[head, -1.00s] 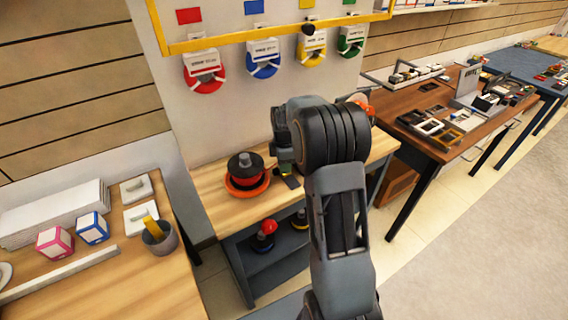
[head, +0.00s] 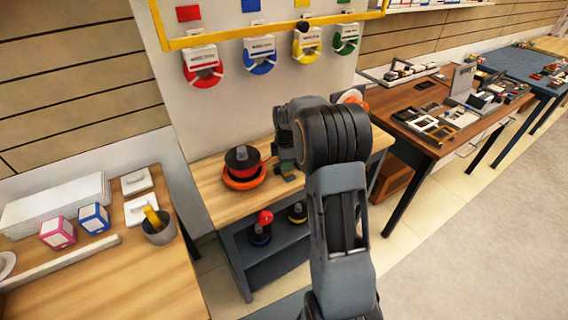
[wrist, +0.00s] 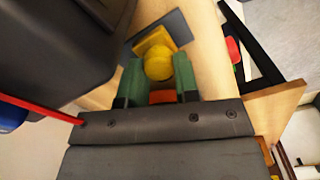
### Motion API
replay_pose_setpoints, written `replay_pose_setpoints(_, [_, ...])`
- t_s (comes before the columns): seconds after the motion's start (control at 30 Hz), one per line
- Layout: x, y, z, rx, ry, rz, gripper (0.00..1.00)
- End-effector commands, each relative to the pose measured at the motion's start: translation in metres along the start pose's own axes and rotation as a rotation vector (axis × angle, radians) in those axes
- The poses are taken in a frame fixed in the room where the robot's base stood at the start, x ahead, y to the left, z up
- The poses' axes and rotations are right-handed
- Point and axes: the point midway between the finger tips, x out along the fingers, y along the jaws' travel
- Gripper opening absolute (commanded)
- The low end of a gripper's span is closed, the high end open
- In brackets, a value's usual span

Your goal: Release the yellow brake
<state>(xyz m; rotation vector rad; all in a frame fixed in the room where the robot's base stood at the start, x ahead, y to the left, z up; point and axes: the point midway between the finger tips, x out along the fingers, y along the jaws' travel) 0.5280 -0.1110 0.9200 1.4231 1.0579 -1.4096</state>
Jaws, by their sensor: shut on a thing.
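In the wrist view a yellow piece (wrist: 157,58) with a rounded knob sits between the green fingers of my gripper (wrist: 157,78), over a dark grey plate (wrist: 172,30). I take it for the yellow brake. The fingers are shut on it. An orange-red patch shows behind it, between the fingers. In the head view my gripper (head: 289,172) is low at the wooden bench top (head: 215,200), and my own arm hides most of the contact. A red and black round device (head: 243,160) on an orange ring stands left of my gripper.
Red, blue, yellow and green discs (head: 307,42) hang on the wall panel under a yellow rail (head: 260,30). More round devices (head: 260,233) stand on the shelf below. A table with boxes and a cup (head: 158,228) is at left; a cluttered table (head: 400,116) is at right.

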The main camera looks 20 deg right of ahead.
Motion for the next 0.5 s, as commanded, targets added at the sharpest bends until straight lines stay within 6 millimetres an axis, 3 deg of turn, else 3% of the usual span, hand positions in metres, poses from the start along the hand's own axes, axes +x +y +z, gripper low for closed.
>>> replay_pose_setpoints(0.13, [0.0023, -0.0045, 0.001, -0.003, -0.01, -0.018, 0.0])
replay_pose_setpoints(0.17, [0.0024, -0.0046, 0.0007, -0.005, -0.01, -0.018, 0.32])
replay_pose_setpoints(0.4, [0.0021, -0.0038, -0.0027, -0.01, -0.009, -0.014, 0.55])
replay_pose_setpoints(0.5, [0.0018, -0.0034, -0.0035, -0.011, -0.008, -0.012, 0.55])
